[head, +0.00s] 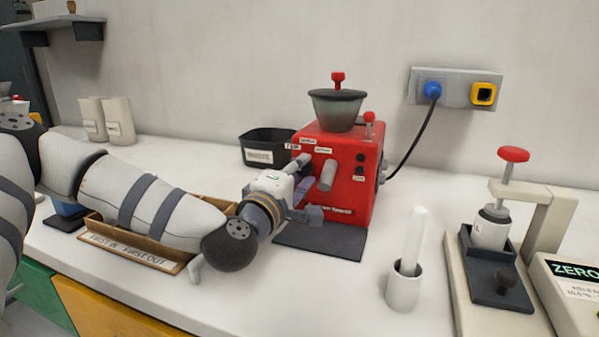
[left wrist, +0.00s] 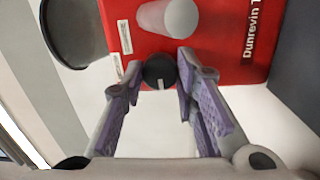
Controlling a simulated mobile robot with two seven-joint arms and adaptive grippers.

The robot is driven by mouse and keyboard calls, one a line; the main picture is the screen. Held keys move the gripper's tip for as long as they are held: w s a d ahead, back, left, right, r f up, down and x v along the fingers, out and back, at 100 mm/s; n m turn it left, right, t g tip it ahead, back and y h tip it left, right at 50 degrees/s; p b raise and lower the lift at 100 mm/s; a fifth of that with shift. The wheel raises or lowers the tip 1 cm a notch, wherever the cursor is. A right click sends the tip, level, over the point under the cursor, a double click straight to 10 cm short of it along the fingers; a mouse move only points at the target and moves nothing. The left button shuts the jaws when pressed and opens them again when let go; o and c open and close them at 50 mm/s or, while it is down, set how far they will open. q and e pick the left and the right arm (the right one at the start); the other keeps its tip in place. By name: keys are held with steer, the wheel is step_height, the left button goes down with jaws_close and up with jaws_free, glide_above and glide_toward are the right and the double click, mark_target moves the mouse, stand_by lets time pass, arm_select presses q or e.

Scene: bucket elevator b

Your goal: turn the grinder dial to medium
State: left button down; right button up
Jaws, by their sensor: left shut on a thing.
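The red grinder (head: 337,165) stands on the counter against the wall, with a grey hopper on top. Its dial is a round black knob (left wrist: 160,71) with a white mark, in the left wrist view; my gripper hides it in the head view. My left gripper (left wrist: 161,76) has its purple-grey fingertips closed on either side of the dial. In the head view, it (head: 299,178) is at the grinder's left front. Small white labels (left wrist: 125,37) are on the red face near the dial; I cannot read them. My right gripper is not in view.
A grey spout (head: 327,175) sticks out close to my gripper. A black bin (head: 265,146) stands behind my forearm, and a wooden tray (head: 130,246) lies under it. A white cup with a rod (head: 403,291) and a press (head: 491,228) stand at right.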

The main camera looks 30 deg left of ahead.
arm_select(q)
steer(key=n, duration=0.5)
steer(key=shift+y, duration=0.4)
steer(key=shift+r+n, duration=0.15)
steer(key=shift+n, duration=0.15)
steer(key=c, duration=1.2)
jaws_free()
steer(key=shift+w, duration=0.1)
steer(key=shift+c, duration=0.2)
